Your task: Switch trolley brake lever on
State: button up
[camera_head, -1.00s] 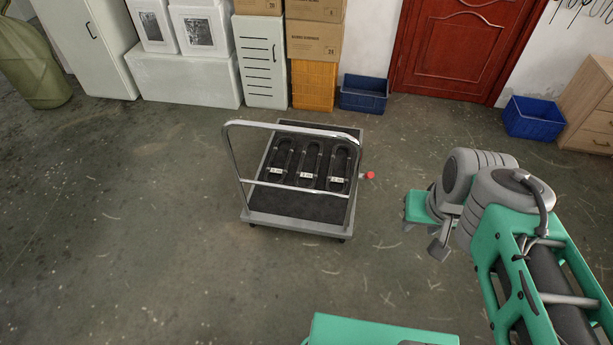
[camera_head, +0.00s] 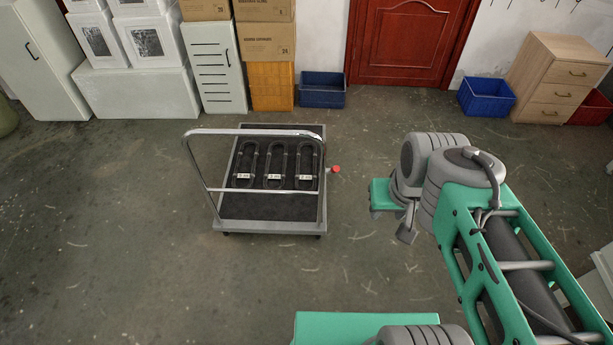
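The trolley (camera_head: 270,227) stands on the floor left of the picture's middle, with a dark deck and a tall metal push handle (camera_head: 190,158) at its near side. A red knob (camera_head: 336,169) sticks out from the trolley's right side on a short stem; it looks like the brake lever's end. The lever's exact position is too small to tell. My gripper (camera_head: 392,226) hangs to the right of the trolley and nearer to me than the red knob. Its two grey fingertips look apart, with nothing seen between them. It is clear of the knob and the trolley.
Several dark oval parts with white labels (camera_head: 274,176) lie on the trolley deck. Blue crates (camera_head: 322,92) (camera_head: 486,97), stacked boxes (camera_head: 268,40), white cabinets (camera_head: 215,75) and a wooden drawer unit (camera_head: 562,80) line the back wall by a red door (camera_head: 405,40). The floor around the trolley is clear.

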aim_at(336, 169)
jog(key=z, duration=1.7)
jog(key=i, duration=1)
jog(key=u, duration=1.9)
jog(key=i, duration=0.5)
jog(key=u, duration=0.05)
